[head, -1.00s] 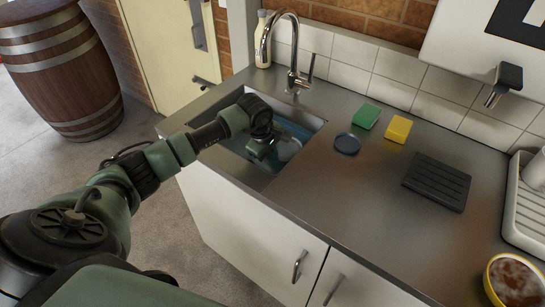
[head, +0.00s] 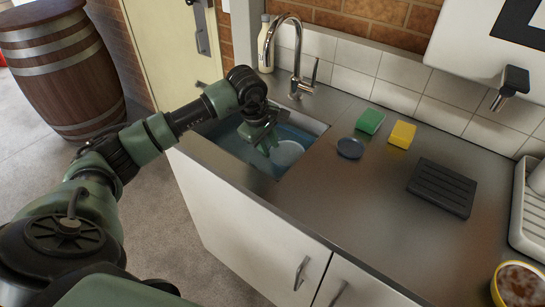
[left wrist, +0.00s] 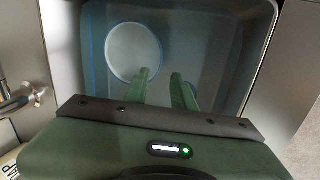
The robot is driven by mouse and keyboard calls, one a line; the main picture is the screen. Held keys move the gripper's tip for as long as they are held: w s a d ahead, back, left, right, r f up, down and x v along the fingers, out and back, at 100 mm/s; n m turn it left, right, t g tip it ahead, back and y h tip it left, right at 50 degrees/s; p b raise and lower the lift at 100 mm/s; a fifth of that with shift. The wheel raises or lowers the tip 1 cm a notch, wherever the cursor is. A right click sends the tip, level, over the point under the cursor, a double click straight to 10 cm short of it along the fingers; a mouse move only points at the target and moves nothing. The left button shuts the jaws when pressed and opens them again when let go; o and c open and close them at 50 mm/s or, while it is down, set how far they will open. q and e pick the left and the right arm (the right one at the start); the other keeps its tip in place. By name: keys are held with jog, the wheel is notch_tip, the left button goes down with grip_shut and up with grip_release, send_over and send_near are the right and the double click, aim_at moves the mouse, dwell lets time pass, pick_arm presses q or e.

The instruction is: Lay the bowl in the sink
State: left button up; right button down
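A pale round bowl (head: 287,154) lies in the sink (head: 232,152), in blue-tinted water. It also shows as a whitish disc in the left wrist view (left wrist: 135,52). My left gripper (head: 267,149) is above the sink, just left of the bowl in the head view. In the left wrist view its two green fingers (left wrist: 162,76) stand apart with nothing between them, the bowl beyond and beside one finger. My right gripper is out of view.
A chrome tap (head: 297,55) rises behind the sink. A dark round dish (head: 350,148), green sponge (head: 370,121), yellow sponge (head: 402,134) and black ridged mat (head: 442,187) lie on the counter. A yellow-rimmed bowl with brown contents (head: 518,283) stands at lower right.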

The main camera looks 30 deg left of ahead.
pick_arm(q)
jog(key=shift+v, duration=1.4)
